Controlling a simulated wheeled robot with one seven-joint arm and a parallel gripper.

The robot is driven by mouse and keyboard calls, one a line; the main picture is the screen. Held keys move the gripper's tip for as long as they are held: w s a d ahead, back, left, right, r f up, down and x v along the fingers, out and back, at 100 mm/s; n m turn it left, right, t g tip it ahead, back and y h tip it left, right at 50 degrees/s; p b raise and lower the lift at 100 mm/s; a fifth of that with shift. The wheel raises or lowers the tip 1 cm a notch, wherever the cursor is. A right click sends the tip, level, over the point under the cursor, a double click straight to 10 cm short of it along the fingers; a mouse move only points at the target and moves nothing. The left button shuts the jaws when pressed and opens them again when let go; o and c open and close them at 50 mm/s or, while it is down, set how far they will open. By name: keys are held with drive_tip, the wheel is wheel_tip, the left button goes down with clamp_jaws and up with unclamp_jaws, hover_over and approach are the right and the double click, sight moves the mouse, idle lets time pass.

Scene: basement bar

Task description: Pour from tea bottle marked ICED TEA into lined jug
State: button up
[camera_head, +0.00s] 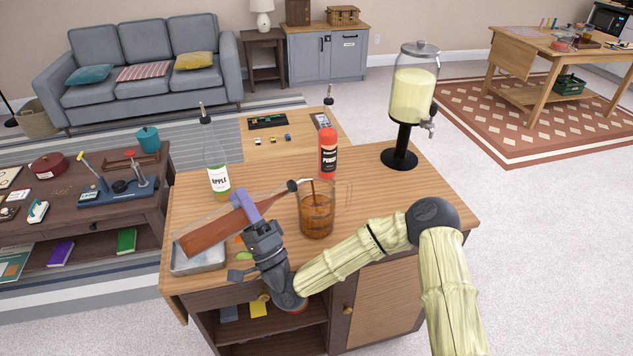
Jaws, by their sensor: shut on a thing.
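My gripper (248,208) is shut on a long reddish-brown bottle (205,235), which I take as the tea bottle; no ICED TEA marking is readable. The bottle lies tilted almost flat, its base low at the left and its dark-tipped spout at the upper right, close to the jug's rim. The clear lined jug (317,222) stands upright on the wooden counter, with brown liquid inside. A thin brown streak shows at the jug's mouth, beside the spout. The gripper hides part of the bottle's middle.
A green APPLE bottle (218,182) stands behind the held bottle. A red bottle (328,160) stands behind the jug. A metal tray (207,264) lies below the held bottle. A drink dispenser (413,100) stands at the back right. The counter's right side is bare.

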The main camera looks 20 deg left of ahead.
idle(0.7)
drive_tip(key=shift+f+n+g+y, duration=0.2)
drive_tip(key=shift+n+g+y, duration=0.4)
drive_tip(key=shift+n+g, duration=0.55)
drive_tip(key=f+n+g, duration=0.1)
drive_tip(key=n+g+y, duration=0.1)
drive_tip(key=n+g, duration=0.1)
drive_tip(key=f+n+g, duration=0.1)
drive_tip(key=shift+s+a+f+n, duration=0.25)
drive_tip(key=shift+s+f+n, duration=0.05)
drive_tip(key=shift+s+n, duration=0.05)
drive_tip(key=shift+a, duration=0.1)
drive_tip(key=shift+s+r, duration=0.1)
drive_tip(key=shift+s, duration=0.15)
drive_tip(key=shift+w, duration=0.1)
